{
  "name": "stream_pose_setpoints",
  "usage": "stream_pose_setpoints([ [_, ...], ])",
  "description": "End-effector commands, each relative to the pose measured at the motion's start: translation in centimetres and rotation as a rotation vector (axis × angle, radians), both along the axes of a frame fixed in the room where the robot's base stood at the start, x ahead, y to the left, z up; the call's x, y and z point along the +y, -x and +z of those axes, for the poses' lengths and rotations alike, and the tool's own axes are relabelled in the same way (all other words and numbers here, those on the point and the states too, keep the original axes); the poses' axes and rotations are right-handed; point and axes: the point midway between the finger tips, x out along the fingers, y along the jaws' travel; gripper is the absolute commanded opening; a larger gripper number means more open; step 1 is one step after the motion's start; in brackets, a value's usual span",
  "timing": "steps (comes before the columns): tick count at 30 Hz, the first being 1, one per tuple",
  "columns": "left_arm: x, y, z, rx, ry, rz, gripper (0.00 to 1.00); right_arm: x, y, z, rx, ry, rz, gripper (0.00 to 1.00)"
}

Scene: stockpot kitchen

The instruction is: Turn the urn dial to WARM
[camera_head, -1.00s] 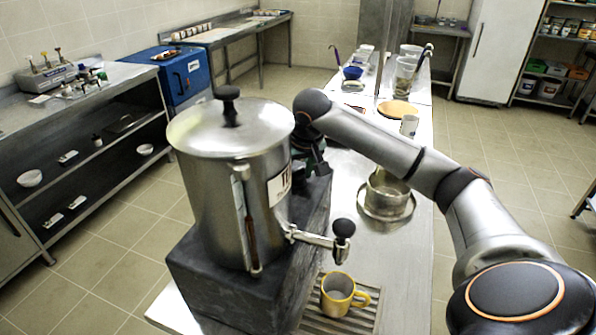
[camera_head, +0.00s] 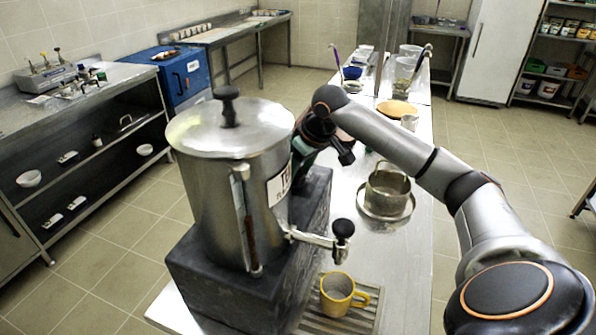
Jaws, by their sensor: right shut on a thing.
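The urn (camera_head: 215,190) is a tall steel pot with a lid and black knob, standing on a dark block. Its tap (camera_head: 320,239) with a black ball handle points right over a yellow mug (camera_head: 338,294) on a slatted drip tray. My right gripper (camera_head: 303,152) is at the urn's far right side, by the white label (camera_head: 279,184). It is shut on the urn dial, but the urn wall and my wrist hide the dial and fingertips. I cannot read the dial's setting. My left gripper is out of view.
A small steel pot (camera_head: 387,187) stands on a saucer right of the urn. Farther back on the counter are a round board (camera_head: 397,109) and several containers. A blue box (camera_head: 184,75) stands at the back left. My right arm spans the counter.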

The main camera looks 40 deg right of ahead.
Motion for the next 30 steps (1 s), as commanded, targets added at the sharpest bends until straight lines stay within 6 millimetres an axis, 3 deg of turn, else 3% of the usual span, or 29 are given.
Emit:
stream_pose_setpoints([
  [15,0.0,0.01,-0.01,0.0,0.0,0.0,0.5,-0.3,-0.12,0.11,-0.002,-0.002,0.424,0.0],
  [30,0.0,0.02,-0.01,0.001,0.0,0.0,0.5,-0.36,-0.14,0.1,-0.002,0.002,0.575,0.0],
])
